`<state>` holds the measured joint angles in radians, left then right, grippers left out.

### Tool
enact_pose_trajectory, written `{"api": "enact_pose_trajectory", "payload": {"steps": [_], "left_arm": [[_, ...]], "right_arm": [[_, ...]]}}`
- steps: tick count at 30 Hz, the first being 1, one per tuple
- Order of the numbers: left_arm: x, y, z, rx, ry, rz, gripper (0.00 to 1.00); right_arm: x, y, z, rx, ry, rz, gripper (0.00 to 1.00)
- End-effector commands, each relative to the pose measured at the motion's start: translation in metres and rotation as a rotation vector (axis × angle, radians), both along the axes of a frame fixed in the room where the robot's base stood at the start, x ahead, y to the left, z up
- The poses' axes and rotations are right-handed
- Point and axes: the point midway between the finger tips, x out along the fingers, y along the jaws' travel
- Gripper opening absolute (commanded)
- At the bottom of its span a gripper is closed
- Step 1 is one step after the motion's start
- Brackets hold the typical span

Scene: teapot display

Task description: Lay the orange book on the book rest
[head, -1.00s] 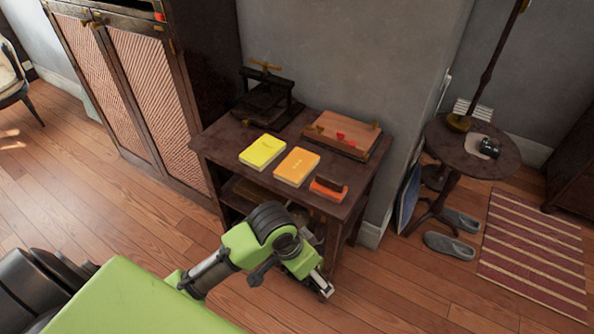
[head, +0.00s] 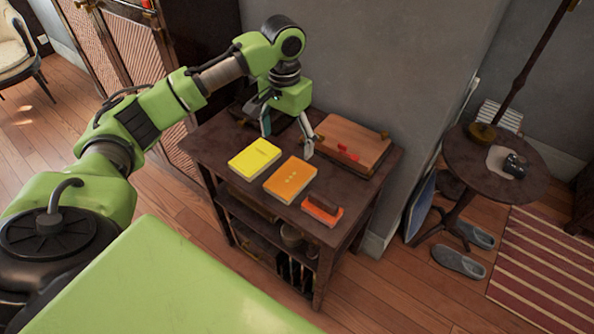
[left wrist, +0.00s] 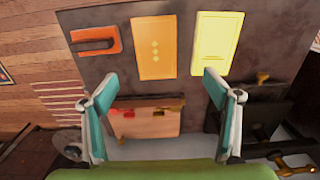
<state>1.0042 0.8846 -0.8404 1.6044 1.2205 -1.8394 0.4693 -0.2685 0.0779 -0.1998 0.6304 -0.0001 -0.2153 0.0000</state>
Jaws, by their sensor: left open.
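The orange book (head: 290,181) lies flat on the dark wooden table, between a yellow book and a small orange-red item. It also shows in the left wrist view (left wrist: 154,48). The book rest looks to be the wooden board (head: 352,143) with red pieces at its front edge, at the back of the table; it also shows in the left wrist view (left wrist: 146,122). My left gripper (head: 287,140) is open and empty above the table, behind the orange book. In the left wrist view its fingers (left wrist: 161,78) stand wide apart. My right gripper is not in view.
The yellow book (head: 254,158) lies left of the orange one. A dark press (left wrist: 262,112) stands at the table's back, partly hidden by my arm in the head view. A round side table (head: 490,165) stands right.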

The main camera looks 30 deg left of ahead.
Motion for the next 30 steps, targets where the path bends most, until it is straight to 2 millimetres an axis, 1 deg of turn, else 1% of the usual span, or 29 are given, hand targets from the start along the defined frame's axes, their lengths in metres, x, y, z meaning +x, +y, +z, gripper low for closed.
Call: {"api": "enact_pose_trajectory", "payload": {"steps": [1, 6, 9, 12, 16, 18, 20, 25, 27, 30], "left_arm": [[-0.002, 0.0, -0.011, 0.001, 0.007, -0.001, 0.81], [-0.001, -0.001, -0.046, 0.0, 0.004, -0.001, 0.81], [-0.001, -0.001, -0.062, 0.0, 0.003, -0.002, 0.81], [0.0, -0.001, -0.071, 0.0, 0.0, -0.002, 0.81], [0.0, -0.002, -0.078, 0.001, 0.001, -0.003, 0.81], [0.001, -0.004, -0.086, 0.0, 0.002, -0.004, 0.81], [0.002, -0.007, -0.095, -0.001, 0.003, -0.004, 0.81], [0.003, -0.008, -0.119, 0.001, 0.001, -0.003, 0.81], [0.003, -0.008, -0.125, 0.001, 0.0, -0.004, 0.81], [0.003, -0.008, -0.127, 0.001, -0.001, -0.005, 0.81]], "right_arm": [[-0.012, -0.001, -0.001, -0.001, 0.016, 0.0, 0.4], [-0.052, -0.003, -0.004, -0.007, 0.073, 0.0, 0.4], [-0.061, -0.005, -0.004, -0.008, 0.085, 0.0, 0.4], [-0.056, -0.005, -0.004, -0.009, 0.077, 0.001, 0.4], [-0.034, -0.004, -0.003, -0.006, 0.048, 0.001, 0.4], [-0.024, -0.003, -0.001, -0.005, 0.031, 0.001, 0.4], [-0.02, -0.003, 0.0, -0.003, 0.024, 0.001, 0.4], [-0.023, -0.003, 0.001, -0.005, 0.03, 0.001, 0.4], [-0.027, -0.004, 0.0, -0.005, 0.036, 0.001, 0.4], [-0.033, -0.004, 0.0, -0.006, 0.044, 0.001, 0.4]]}}
